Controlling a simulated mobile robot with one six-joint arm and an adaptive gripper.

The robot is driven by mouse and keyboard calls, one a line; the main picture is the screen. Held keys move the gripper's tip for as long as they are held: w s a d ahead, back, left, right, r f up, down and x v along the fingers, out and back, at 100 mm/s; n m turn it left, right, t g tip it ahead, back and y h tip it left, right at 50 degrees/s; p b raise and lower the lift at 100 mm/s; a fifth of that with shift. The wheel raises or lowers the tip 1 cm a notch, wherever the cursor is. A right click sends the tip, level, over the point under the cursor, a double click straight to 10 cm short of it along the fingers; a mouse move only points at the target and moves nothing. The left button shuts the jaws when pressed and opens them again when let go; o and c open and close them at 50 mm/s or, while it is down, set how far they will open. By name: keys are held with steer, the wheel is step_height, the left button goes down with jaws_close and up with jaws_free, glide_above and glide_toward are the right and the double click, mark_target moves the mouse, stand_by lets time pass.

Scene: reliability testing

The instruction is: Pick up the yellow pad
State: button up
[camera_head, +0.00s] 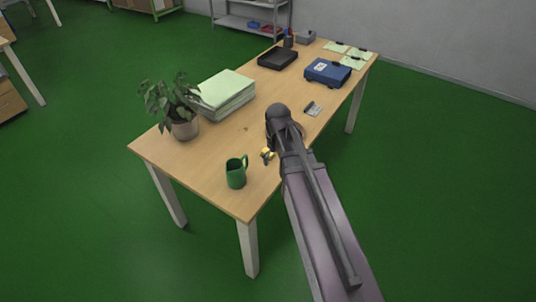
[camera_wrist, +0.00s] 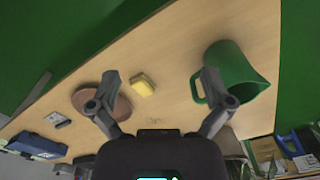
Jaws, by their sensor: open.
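The yellow pad (camera_wrist: 143,84) lies on the wooden table (camera_wrist: 165,50), beyond my fingertips and between them sideways in the wrist view. In the head view only a small part of the yellow pad (camera_head: 266,153) shows beside my arm. My gripper (camera_wrist: 158,88) is open and empty, its two fingers spread apart. In the head view my arm's end hangs over the right part of the table and hides most of the gripper.
A green mug (camera_head: 236,173) stands near the pad, behind my right finger in the wrist view. A brown round object (camera_wrist: 100,103) lies behind the left finger.

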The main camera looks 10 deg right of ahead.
steer(key=w+n, duration=0.5)
steer(key=w, duration=1.2)
steer(key=shift+n, duration=0.4)
steer(key=shift+d+f, duration=0.1)
steer(key=shift+f, duration=0.15)
step_height(320, 180, down, 8)
steer(key=b, duration=0.8)
steer(key=shift+f+b, duration=0.15)
steer(key=shift+b, duration=0.25)
steer(key=shift+f, duration=0.1)
steer(key=shift+w+d+f+b, duration=0.1)
steer(key=shift+d+f+b, duration=0.05)
steer(key=shift+f+b, duration=2.4)
steer(key=shift+r, duration=0.15)
steer(key=c, duration=1.2)
